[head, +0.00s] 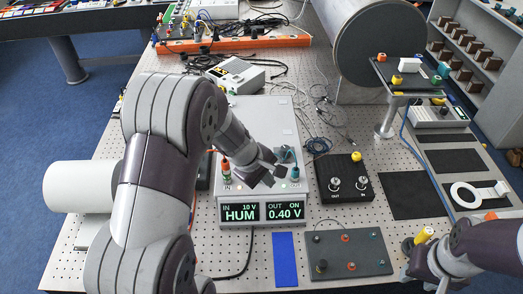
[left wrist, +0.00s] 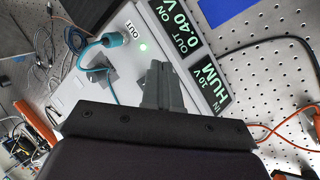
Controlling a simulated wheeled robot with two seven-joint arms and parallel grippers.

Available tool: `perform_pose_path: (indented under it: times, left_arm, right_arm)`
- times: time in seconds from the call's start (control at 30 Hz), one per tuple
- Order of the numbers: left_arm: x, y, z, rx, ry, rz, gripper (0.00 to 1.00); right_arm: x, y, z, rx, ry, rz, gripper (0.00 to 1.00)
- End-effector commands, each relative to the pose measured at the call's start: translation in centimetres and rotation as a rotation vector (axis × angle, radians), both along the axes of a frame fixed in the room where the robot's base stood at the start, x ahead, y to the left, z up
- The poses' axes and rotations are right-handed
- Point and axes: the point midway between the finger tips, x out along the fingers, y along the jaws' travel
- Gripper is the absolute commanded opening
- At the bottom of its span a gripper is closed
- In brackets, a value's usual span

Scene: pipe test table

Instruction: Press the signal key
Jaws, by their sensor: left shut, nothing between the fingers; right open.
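A grey instrument box (head: 262,118) has a front panel with two lit displays (head: 262,212), reading IN 10 V HUM and OUT ON 0.40 V. My left gripper (head: 262,174) is shut and empty over the panel, between the IN and OUT sockets. In the left wrist view its closed fingers (left wrist: 163,97) lie over the panel. A small grey part (left wrist: 97,75) lies beside them; I cannot tell if it is the signal key. A green lamp (left wrist: 143,46) glows near the teal OUT plug (left wrist: 112,40). My right gripper (head: 418,256) is open at the lower right, its fingers partly hidden.
A black box (head: 345,187) with a yellow knob stands right of the instrument. A grey plate (head: 350,262) with terminals and a blue strip (head: 285,258) lie in front. A red plug (head: 226,178) stands at IN. A yellow-topped part (head: 424,236) is close to my right gripper.

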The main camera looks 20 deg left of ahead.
Motion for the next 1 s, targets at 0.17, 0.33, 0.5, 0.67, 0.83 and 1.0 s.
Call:
perform_pose_path:
  times: [0.17, 0.33, 0.5, 0.67, 0.83, 1.0]
  left_arm:
    - [5.1, 3.4, 4.7, -0.237, -0.032, 0.473, 0.0]
    - [6.5, 4.7, 4.6, -0.325, -0.05, 0.626, 0.0]
    - [6.6, 4.7, 4.3, -0.326, -0.051, 0.628, 0.0]
    - [6.6, 4.6, 4.2, -0.325, -0.05, 0.627, 0.0]
    - [6.5, 4.6, 3.2, -0.324, -0.05, 0.625, 0.0]
    - [6.6, 4.6, 1.1, -0.324, -0.05, 0.625, 0.0]
  right_arm:
    - [0.0, 0.0, 7.2, 0.0, 0.001, 0.0, 0.43]
    - [0.0, 0.0, 7.8, 0.0, 0.002, 0.0, 0.43]
    - [-0.1, 0.0, 7.4, 0.0, 0.002, 0.0, 0.43]
    - [0.0, 0.0, 7.3, 0.0, 0.002, 0.0, 0.43]
    - [0.0, 0.0, 6.6, 0.0, 0.002, 0.0, 0.43]
    - [0.0, 0.0, 5.1, 0.0, 0.002, 0.0, 0.43]
